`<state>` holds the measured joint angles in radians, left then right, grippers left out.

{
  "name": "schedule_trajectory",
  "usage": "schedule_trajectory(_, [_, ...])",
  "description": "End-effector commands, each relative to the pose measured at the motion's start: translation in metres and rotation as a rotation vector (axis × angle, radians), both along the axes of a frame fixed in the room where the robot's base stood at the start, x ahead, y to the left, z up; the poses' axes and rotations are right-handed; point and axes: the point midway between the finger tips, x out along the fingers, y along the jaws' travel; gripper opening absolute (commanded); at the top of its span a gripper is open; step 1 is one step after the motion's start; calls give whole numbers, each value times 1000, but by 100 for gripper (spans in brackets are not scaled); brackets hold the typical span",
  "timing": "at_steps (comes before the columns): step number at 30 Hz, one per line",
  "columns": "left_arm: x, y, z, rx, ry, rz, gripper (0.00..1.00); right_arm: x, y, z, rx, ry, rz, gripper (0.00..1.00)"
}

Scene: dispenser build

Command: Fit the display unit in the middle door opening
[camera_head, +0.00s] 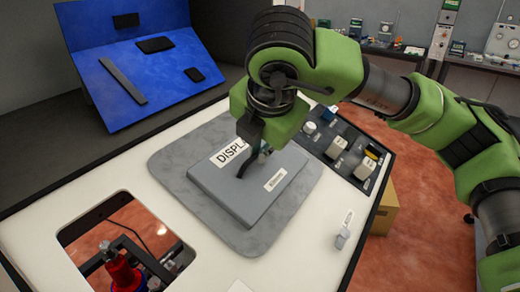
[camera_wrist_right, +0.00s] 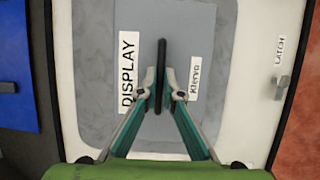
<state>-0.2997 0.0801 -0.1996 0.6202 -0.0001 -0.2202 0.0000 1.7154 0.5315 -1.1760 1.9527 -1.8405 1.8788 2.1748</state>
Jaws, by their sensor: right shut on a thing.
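The display unit (camera_head: 232,190) is a flat grey slab with labels "DISPLAY" and "Klervo" or similar. It lies flat on, or just above, a mottled grey rounded pad (camera_head: 172,164) on the white door panel (camera_head: 215,262). My right gripper (camera_head: 254,158) is over its middle. In the right wrist view the gripper (camera_wrist_right: 159,92) is shut on the black bar handle (camera_wrist_right: 161,58) of the display unit (camera_wrist_right: 207,40). An open rectangular cutout (camera_head: 150,218) shows at the lower left of the panel. I cannot tell any gap under the unit. My left gripper is out of view.
A blue tilted board (camera_head: 150,85) with black pieces stands at the upper left. A dark strip with switches (camera_head: 345,150) runs along the panel's right side. A small latch (camera_head: 343,237) sits near the right edge. A red part (camera_head: 120,270) shows through the cutout.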

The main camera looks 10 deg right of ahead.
Motion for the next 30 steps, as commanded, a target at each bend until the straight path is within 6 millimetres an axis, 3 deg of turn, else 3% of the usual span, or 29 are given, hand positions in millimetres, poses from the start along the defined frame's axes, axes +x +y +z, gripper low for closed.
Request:
schedule_trajectory(26, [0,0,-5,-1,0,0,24,2,2,-2,3,-4,1,0])
schedule_trajectory(27, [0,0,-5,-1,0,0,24,2,2,-2,3,-4,1,17])
schedule_trajectory(28, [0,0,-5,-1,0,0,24,2,2,-2,3,-4,1,25])
schedule_trajectory(30, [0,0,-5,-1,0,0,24,2,2,-2,3,-3,1,26])
